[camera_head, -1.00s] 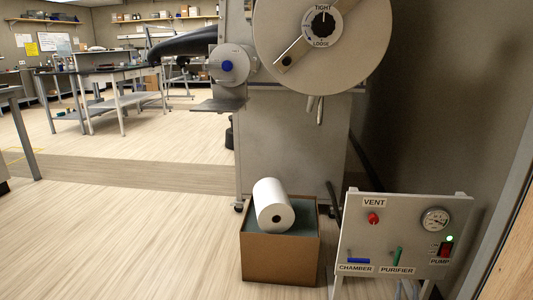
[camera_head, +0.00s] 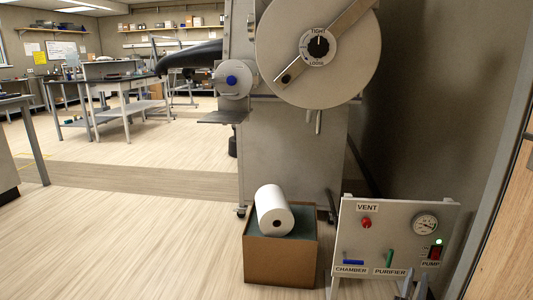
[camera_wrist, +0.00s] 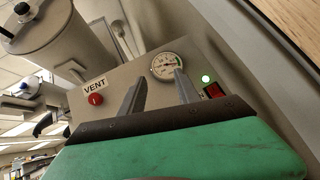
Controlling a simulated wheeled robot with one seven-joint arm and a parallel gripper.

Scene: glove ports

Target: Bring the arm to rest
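My gripper (camera_wrist: 160,84) shows in the wrist view with its two grey fingers apart and nothing between them. It points at the grey control panel (camera_wrist: 125,72), in front of the gauge (camera_wrist: 167,66). In the head view only the finger ends of my gripper (camera_head: 412,284) show, at the bottom edge before the lower right of the panel (camera_head: 390,220). Most of my arm is out of view. I cannot tell the exact gap between the fingers and the panel.
The panel carries a red vent knob (camera_head: 366,223), a blue chamber handle (camera_head: 353,262), a green purifier handle (camera_head: 389,259) and a red pump switch (camera_head: 435,253). A white roll (camera_head: 273,205) lies on a cardboard box (camera_head: 280,262). Open floor (camera_head: 130,235) lies left.

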